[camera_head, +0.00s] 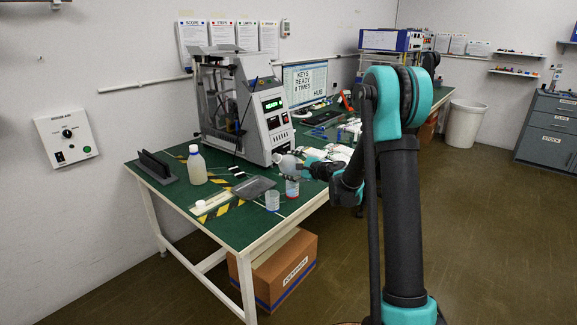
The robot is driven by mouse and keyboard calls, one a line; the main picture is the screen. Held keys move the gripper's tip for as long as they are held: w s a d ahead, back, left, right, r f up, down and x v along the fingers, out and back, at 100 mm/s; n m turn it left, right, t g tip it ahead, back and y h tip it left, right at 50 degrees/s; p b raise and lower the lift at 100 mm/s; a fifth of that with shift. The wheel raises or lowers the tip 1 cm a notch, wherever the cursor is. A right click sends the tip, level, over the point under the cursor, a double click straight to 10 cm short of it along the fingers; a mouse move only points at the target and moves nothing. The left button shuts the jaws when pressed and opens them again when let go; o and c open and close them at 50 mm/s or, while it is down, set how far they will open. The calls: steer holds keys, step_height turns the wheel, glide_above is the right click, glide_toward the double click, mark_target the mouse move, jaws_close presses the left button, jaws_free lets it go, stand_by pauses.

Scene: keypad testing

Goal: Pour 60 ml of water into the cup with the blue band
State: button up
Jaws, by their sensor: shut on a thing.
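My gripper (307,164) reaches in from the right over the front part of the green table. It is shut on a small pale, see-through vessel (287,164), which looks tilted with its mouth to the left. Its water level is too small to make out. A clear cup with a bluish tint (272,201) stands upright near the table's front edge, left of and below the vessel in the picture. A second cup with a red band (292,188) stands just right of it, beneath the held vessel. I cannot see any stream of water.
A dark flat pad (254,188) lies behind the cups. A grey testing machine (255,115) rises behind, with a monitor (304,84) to its right. A cardboard box (275,272) sits under the table.

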steer(key=shift+w+d+f+n+h, duration=0.15)
steer(key=shift+d+f+n+h, duration=0.1)
steer(key=shift+f+n, duration=0.45)
steer(key=shift+w+d+f+n+h, duration=0.1)
steer(key=shift+f+n+h, duration=0.25)
steer(key=shift+n, duration=0.55)
stand_by(2.3)
steer(key=shift+f+n+t+h, duration=0.35)
steer(key=shift+f+n, duration=0.35)
steer(key=shift+f, duration=0.35)
stand_by(1.0)
steer(key=shift+r+n, duration=0.4)
steer(key=shift+r, duration=0.05)
stand_by(1.6)
